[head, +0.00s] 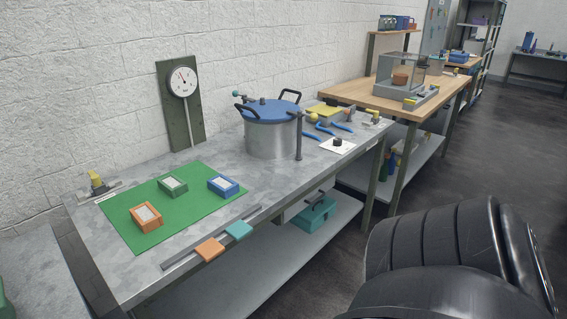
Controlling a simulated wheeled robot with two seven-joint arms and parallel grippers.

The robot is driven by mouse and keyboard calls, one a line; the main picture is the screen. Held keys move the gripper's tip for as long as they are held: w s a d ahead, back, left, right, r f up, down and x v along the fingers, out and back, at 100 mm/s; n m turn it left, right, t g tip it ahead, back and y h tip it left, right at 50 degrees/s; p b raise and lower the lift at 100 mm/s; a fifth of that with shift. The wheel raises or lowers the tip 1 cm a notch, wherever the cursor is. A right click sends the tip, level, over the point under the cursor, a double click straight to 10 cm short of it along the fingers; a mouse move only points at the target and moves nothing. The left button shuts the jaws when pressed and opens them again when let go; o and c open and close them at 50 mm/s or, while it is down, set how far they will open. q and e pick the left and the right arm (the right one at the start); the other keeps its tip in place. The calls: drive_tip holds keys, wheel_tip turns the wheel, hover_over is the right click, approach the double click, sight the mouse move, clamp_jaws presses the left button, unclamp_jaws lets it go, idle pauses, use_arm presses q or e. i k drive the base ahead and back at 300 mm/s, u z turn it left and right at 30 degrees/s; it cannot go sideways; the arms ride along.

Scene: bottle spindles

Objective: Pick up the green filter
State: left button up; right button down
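The green filter (172,187) is a small box with a pale top face. It lies on the green mat (190,215) on the grey metal bench, near the wall. An orange filter (146,217) lies to its left and nearer, and a blue filter (222,185) lies to its right. All three are apart from each other. Neither of my grippers shows in the head view. A large black ribbed part, seemingly of my own arm, fills the lower right and hides the floor there.
Right of the mat stands a steel pot (271,137) with a blue lid. A pressure gauge (183,81) is on a dark board against the wall. An orange tab (209,249) and a teal tab (239,231) are at the bench's front edge. A wooden table (350,90) stands beyond.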

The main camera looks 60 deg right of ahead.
sight(172, 185)
drive_tip(key=z, duration=1.6)
drive_tip(key=i, duration=0.35)
